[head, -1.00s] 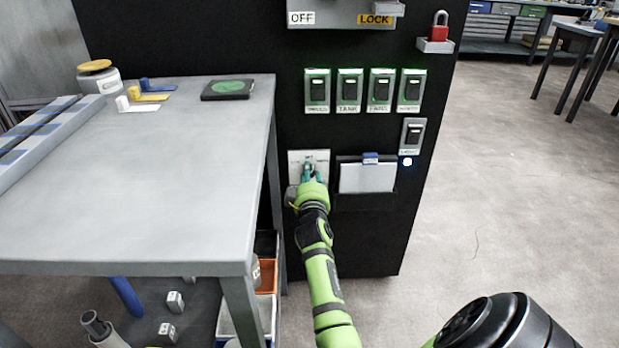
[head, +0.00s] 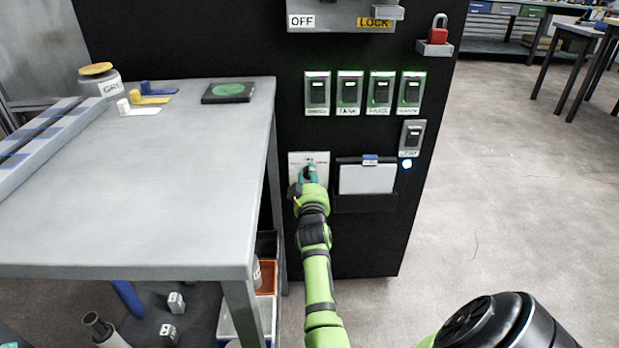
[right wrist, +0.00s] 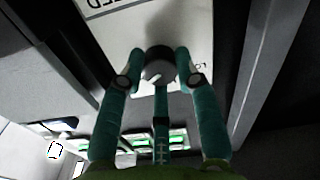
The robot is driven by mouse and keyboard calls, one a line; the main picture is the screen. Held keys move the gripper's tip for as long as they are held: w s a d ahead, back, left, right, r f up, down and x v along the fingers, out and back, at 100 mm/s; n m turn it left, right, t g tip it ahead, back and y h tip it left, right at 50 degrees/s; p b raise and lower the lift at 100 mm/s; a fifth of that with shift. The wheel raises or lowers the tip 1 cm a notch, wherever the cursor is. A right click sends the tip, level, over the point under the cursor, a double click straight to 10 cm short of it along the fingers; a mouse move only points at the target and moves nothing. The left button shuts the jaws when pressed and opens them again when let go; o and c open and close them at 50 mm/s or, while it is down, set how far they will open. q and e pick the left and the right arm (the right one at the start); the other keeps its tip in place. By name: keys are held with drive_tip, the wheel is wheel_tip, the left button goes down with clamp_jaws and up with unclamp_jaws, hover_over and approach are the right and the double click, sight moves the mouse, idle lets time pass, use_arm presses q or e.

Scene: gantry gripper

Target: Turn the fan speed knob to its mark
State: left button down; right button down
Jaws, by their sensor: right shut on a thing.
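The fan speed knob (right wrist: 159,68) is a dark round knob with a light pointer line, on a pale plate with printed lettering. The plate (head: 322,158) shows in the head view, low on the black cabinet; there my gripper hides the knob. My right gripper (head: 309,174) is at the plate. In the right wrist view its teal fingers (right wrist: 159,75) are on both sides of the knob and shut on it. The mark on the plate cannot be made out. My left gripper is not in view.
Right of the plate, a holder with a pale card (head: 367,179) sits close to my gripper. Above are several lit switches (head: 349,92) and a single switch (head: 412,137). A grey table (head: 130,190) stands close on the left. The floor on the right is clear.

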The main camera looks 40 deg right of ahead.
drive_tip(key=c, duration=0.9)
unclamp_jaws()
drive_tip(key=shift+r, duration=0.1)
wheel_tip(320, 180, up, 10)
drive_tip(key=shift+f, duration=0.1)
